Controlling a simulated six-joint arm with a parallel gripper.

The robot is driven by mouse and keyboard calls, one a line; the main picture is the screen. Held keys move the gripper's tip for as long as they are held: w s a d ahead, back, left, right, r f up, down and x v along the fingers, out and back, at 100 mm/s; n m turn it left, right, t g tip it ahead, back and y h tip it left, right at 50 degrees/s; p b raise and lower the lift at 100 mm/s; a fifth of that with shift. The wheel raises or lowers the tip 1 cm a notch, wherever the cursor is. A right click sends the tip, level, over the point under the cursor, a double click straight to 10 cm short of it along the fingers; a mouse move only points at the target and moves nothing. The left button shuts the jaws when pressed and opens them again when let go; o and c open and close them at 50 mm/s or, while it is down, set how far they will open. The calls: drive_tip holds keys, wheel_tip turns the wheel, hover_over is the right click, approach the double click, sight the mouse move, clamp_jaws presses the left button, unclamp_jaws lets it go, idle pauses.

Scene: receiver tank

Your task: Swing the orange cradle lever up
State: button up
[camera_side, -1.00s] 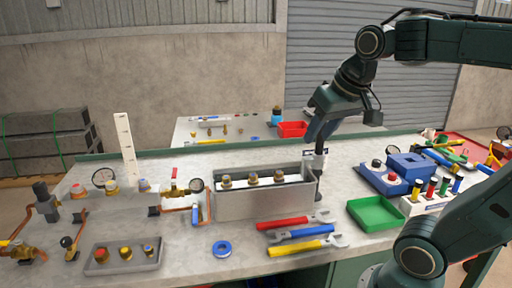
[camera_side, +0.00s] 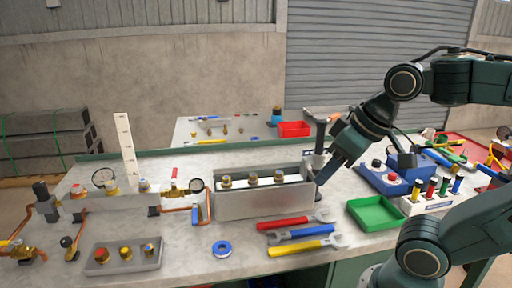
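A small orange piece (camera_side: 335,117), which looks like the cradle lever's end, shows at the top of a dark upright post (camera_side: 320,135) behind the right end of the grey metal tank (camera_side: 262,204). The rest of the lever is hard to make out, and my wrist partly covers the area to its right. My gripper (camera_side: 324,174) points down and left, with its fingertips beside the tank's right end, below and apart from the orange piece. The fingers overlap from this side, so their gap does not show. I see nothing held.
Several brass fittings (camera_side: 252,179) stand in the tank. Red, blue and yellow wrenches (camera_side: 300,232) lie in front. A green tray (camera_side: 375,213) and a blue box with knobs (camera_side: 390,180) stand to the right. Copper piping with a gauge (camera_side: 196,185) is at left.

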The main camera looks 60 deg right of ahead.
drive_tip(key=shift+w+r, duration=0.1)
drive_tip(key=c, duration=0.7)
drive_tip(key=shift+w+r, duration=0.15)
drive_tip(key=shift+w, duration=0.05)
clamp_jaws()
drive_tip(key=w+d+r, duration=0.5)
drive_tip(key=w+d, duration=0.1)
drive_tip(key=w, duration=0.2)
drive_tip(key=w+d+r, duration=0.5)
drive_tip(key=w+d, duration=0.1)
drive_tip(key=w, duration=0.2)
drive_tip(key=s+d+f+g, duration=0.1)
drive_tip(key=d, duration=1.2)
drive_tip(key=s+d+f+g, duration=0.1)
drive_tip(key=d+f, duration=0.1)
drive_tip(key=d, duration=1.2)
drive_tip(key=shift+m, duration=0.4)
